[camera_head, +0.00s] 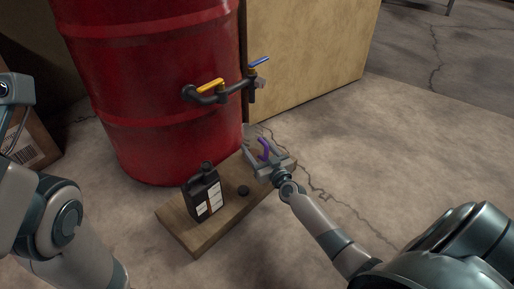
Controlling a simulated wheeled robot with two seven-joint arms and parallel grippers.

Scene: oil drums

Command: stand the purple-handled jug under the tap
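The purple handle (264,149) of the jug shows at the right end of a low wooden board. The jug's body is hard to make out behind my gripper. My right gripper (267,161) is at the handle, its fingers spread with the handle between them; whether they touch it I cannot tell. The dark tap (225,95) sticks out from the red drum (160,85), above and left of the handle. It has a yellow lever (209,86) and a blue lever (259,62). My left gripper is out of view; only its arm shows.
A black canister (203,194) with white labels stands on the wooden board (183,229). A large tan box (305,55) stands behind the tap. A cardboard box (32,140) is at left. The floor at right is clear.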

